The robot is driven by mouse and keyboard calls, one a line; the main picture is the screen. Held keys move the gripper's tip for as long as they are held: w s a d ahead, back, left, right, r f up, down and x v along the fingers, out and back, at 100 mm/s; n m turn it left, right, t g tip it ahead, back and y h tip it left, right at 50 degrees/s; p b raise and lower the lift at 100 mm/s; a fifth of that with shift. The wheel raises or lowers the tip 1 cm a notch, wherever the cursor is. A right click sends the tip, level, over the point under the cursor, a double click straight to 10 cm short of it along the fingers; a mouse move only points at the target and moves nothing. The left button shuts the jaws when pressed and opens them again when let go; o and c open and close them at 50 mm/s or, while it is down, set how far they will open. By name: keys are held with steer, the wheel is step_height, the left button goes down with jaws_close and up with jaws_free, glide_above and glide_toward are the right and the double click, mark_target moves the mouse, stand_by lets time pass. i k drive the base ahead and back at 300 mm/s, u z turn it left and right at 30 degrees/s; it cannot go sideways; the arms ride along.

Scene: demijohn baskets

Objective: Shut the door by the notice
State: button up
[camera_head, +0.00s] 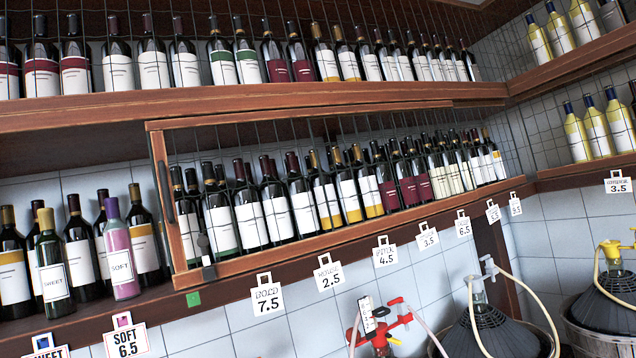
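A wood-framed door with wire mesh (158,185) stands across the middle shelf, with a dark upright handle (164,192) on its left stile. To its left the shelf is open, and bottles stand there with no mesh in front. A small dark catch (207,260) sits at the door's lower left corner. Hanging cards line the shelf edge, including a SOFT 6.5 card (126,338) under the open part and a BOLD 7.5 card (267,298) under the door. I cannot tell which one is the notice. My gripper is not in view.
A green bottle (52,262) and a purple SOFT bottle (121,252) stand near the front edge of the open shelf part. Below are a red tap fitting (382,332) and basketed demijohns (490,335) with hoses.

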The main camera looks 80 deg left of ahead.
mark_target(183, 277)
steer(key=u, duration=1.85)
steer(key=k, duration=0.75)
steer(key=u, duration=0.1)
steer(key=i, duration=0.75)
steer(key=z, duration=0.1)
